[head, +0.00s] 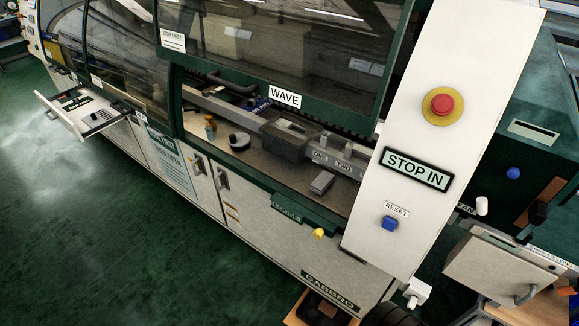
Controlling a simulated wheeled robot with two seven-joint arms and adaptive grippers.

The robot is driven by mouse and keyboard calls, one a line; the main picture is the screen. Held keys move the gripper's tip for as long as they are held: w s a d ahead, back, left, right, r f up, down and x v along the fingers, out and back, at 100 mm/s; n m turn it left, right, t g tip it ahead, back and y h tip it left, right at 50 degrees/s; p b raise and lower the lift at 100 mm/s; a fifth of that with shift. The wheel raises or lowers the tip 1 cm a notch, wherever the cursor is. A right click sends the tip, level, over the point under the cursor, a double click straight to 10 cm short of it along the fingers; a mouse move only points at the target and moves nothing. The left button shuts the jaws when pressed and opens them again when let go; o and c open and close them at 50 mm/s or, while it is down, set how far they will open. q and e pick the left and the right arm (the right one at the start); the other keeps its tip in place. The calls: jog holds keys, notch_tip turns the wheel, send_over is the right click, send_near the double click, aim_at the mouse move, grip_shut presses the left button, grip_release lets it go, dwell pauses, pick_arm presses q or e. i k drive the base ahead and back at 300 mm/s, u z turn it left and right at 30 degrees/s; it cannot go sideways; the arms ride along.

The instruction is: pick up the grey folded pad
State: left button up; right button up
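A small light-grey, flat block (322,182) lies on the bed inside the open bay of the wave machine, below the labels "ONE" and "TWO". It looks like the grey folded pad, but it is too small here to make out folds. Nothing touches it from above. Neither of my grippers shows in the head view.
The machine bed (275,178) also carries a dark grey box-like unit (284,137), a white roll-like item (239,140) and a small orange-capped bottle (210,128). A raised dark window (280,45) hangs above the bay. A white post (440,150) with a red button (442,104) stands right of it. An open drawer (70,120) juts out at left; the green floor (90,220) is clear.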

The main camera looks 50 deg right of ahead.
aim_at(320, 185)
jog(key=z, duration=0.45)
jog(key=i, duration=1.2)
jog(key=z, duration=0.75)
